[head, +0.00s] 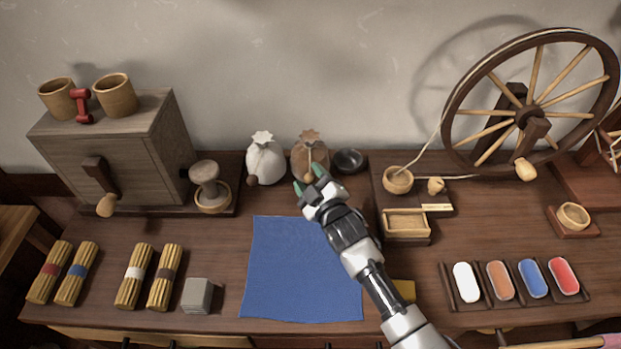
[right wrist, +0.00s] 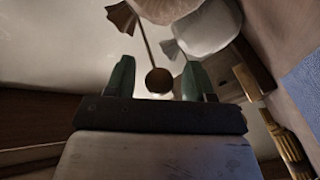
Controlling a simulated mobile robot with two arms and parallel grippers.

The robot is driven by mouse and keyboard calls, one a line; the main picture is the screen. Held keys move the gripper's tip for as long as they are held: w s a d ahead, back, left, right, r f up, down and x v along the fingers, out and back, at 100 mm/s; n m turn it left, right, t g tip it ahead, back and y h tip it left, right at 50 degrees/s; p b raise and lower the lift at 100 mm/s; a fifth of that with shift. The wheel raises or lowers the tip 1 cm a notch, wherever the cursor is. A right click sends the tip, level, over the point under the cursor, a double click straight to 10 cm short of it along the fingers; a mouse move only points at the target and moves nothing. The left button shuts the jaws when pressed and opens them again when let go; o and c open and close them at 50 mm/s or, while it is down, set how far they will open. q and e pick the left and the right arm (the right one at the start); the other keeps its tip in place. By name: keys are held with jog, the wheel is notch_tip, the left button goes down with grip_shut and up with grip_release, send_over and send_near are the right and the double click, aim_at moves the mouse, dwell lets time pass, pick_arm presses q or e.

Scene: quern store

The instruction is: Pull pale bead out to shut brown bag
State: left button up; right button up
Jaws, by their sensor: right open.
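The brown bag (head: 308,150) stands upright against the back wall, with a pale cord at its front. In the right wrist view its frilled top (right wrist: 123,17) shows, and a cord runs from it to a round bead (right wrist: 159,81). The bead looks brown in shadow there; in the head view it is hidden or too small to tell. My right gripper (head: 308,184), with green fingertips, is just in front of the brown bag. In the wrist view the open fingers (right wrist: 156,80) stand on either side of the bead, with gaps. My left gripper is not in view.
A white bag (head: 266,160) with a dark bead stands close left of the brown bag. A dark bowl (head: 350,160) is close right. A blue cloth (head: 290,270) lies in front. A wooden box (head: 405,225) and small bowl (head: 397,181) stand further right.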

jog(key=v, duration=1.1)
jog(key=shift+p, duration=0.45)
